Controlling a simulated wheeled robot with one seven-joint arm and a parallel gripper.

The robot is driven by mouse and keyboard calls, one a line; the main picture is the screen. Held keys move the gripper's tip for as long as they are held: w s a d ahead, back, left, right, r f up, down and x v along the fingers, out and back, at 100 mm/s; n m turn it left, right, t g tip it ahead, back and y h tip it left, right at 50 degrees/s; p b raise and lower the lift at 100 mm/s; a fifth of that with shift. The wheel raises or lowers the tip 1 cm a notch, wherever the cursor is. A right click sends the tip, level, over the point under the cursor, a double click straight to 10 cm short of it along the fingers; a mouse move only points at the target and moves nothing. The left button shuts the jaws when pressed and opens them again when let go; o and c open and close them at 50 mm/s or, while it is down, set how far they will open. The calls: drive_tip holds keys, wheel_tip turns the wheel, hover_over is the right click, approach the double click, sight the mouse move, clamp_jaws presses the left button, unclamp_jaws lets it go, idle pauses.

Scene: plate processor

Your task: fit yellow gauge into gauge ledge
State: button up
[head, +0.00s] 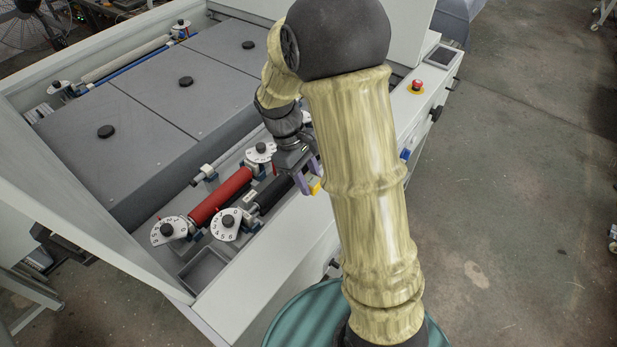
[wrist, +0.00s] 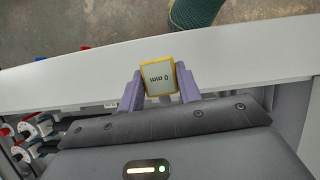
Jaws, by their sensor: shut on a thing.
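The yellow gauge (wrist: 159,79) is a small block with a yellow rim and a pale face reading "0 mm". My gripper (wrist: 160,88) is shut on it, with one purple finger on each side. In the head view the gauge (head: 315,187) shows as a small yellow patch between the fingers of my gripper (head: 309,180), close to the machine's pale front ledge (head: 262,268). My arm hides part of that area. I cannot tell which part is the gauge ledge, or whether the gauge touches anything.
A red roller (head: 220,195) and a black roller (head: 272,193) lie left of my gripper, with white numbered dials (head: 226,224) at their ends. A recessed tray (head: 204,268) is at the near corner. A red stop button (head: 417,86) is on the right rim. Floor on the right is clear.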

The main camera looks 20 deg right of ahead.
drive_tip(key=shift+w, duration=0.1)
drive_tip(key=w+a+f+b, duration=0.2)
drive_tip(key=w+a+f, duration=0.2)
drive_tip(key=w, duration=0.6)
drive_tip(key=shift+f+m, duration=0.3)
drive_tip(key=shift+f, duration=0.4)
drive_tip(key=shift+a, duration=0.1)
wheel_tip(320, 180, down, 14)
drive_tip(key=p, duration=0.4)
drive_tip(key=shift+r+p, duration=0.15)
drive_tip(key=shift+p, duration=0.25)
drive_tip(key=shift+f+p, duration=0.95)
drive_tip(key=shift+f, duration=1.2)
